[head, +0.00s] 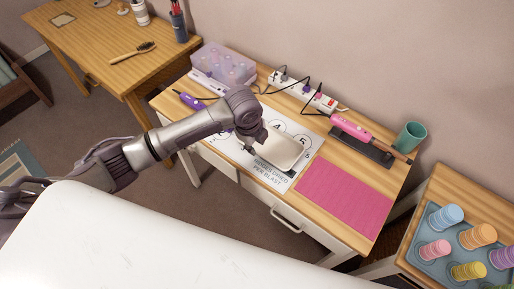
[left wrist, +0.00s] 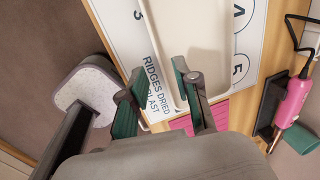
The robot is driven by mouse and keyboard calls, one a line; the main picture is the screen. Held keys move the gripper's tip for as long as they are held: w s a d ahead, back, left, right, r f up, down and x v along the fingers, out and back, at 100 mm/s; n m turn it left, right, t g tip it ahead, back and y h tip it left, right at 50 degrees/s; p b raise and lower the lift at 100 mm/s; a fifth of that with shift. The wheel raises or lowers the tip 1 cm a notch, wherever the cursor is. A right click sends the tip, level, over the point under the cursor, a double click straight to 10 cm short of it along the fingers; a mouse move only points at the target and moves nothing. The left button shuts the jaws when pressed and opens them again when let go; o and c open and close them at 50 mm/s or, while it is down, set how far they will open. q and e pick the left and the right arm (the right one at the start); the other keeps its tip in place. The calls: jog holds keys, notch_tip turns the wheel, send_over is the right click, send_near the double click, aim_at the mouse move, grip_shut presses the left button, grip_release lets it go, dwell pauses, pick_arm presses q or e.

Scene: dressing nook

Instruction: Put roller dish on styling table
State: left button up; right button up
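A shallow cream dish with rounded corners, apparently the roller dish (head: 287,152), is over the printed white mat (head: 272,178) on the wooden styling table (head: 232,90). I cannot tell whether it rests flat or sits slightly raised. My left gripper (head: 256,148) is at the dish's left end. In the left wrist view the green-padded fingers (left wrist: 162,92) stand apart, with the near end of the dish (left wrist: 185,40) by the right-hand finger. Contact with the rim is unclear. My right gripper is out of view.
A pink cloth (head: 345,196) lies right of the mat. A lilac box (head: 224,64), power strip (head: 302,92), pink hot tool (head: 350,127) and green cup (head: 409,137) line the back. A blue tray (head: 420,240) with several rollers stands on the right-hand wooden surface.

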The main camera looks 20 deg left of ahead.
pick_arm(q)
jog(key=v, duration=0.6)
jog(key=shift+r, duration=0.3)
jog(key=shift+s+f, duration=0.1)
jog(key=shift+s, duration=0.05)
